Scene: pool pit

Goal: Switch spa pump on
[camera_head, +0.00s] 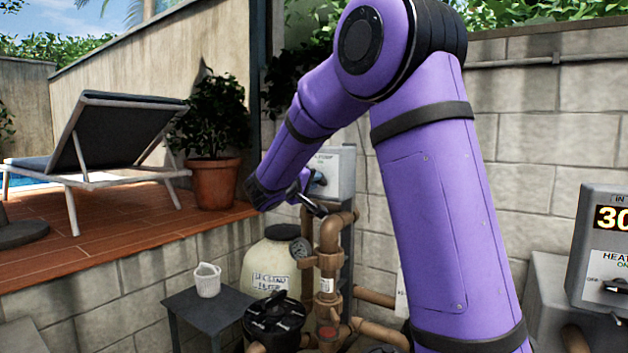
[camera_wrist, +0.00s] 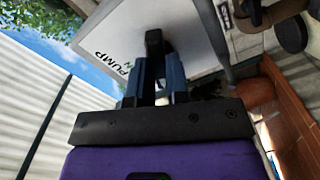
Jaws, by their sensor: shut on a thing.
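The spa pump switch box (camera_head: 338,167) is a pale grey box behind the pipes, partly hidden by my arm; part of its label and "ON" show. In the wrist view its white face (camera_wrist: 190,25) fills the top, with "PUMP" readable. A dark switch handle (camera_wrist: 154,40) stands out from that face. My gripper (camera_wrist: 155,68) is at the box, its two fingers shut on the handle. In the head view my gripper (camera_head: 314,190) is small and partly hidden against the box's lower left. Which way the handle points is hard to tell.
A heater box (camera_head: 600,240) with a lit display and an OFF/ON knob is at the far right. Pipes with a gauge (camera_head: 301,248) stand below the switch box. A potted plant (camera_head: 213,180) stands left.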

